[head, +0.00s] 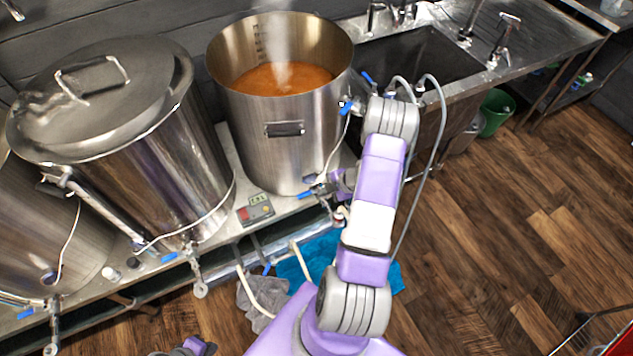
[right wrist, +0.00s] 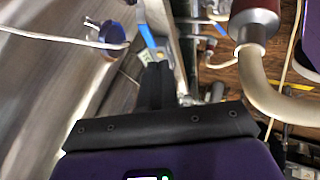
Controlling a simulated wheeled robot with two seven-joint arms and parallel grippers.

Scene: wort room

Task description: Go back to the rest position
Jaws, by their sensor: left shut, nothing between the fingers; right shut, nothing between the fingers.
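My right gripper (head: 325,188) is close beside the lower wall of the open steel kettle (head: 285,140), near its blue-handled valve. In the right wrist view its dark fingers (right wrist: 156,85) are together and empty, with a blurred steel surface on the left and a blue lever near the tips. I cannot tell whether it touches the valve. My right arm stretches up from the bottom of the head view, past the kettle's right side. My left gripper (head: 185,348) shows only partly at the bottom edge, low in front of the bench, with nothing seen in it.
The kettle holds steaming orange-brown liquid (head: 285,78). A lidded steel kettle (head: 150,130) stands left of it. A small controller (head: 255,210) sits on the bench edge. Hoses hang near my right arm. A sink (head: 425,60) is at upper right; the wooden floor (head: 500,230) below is mostly clear.

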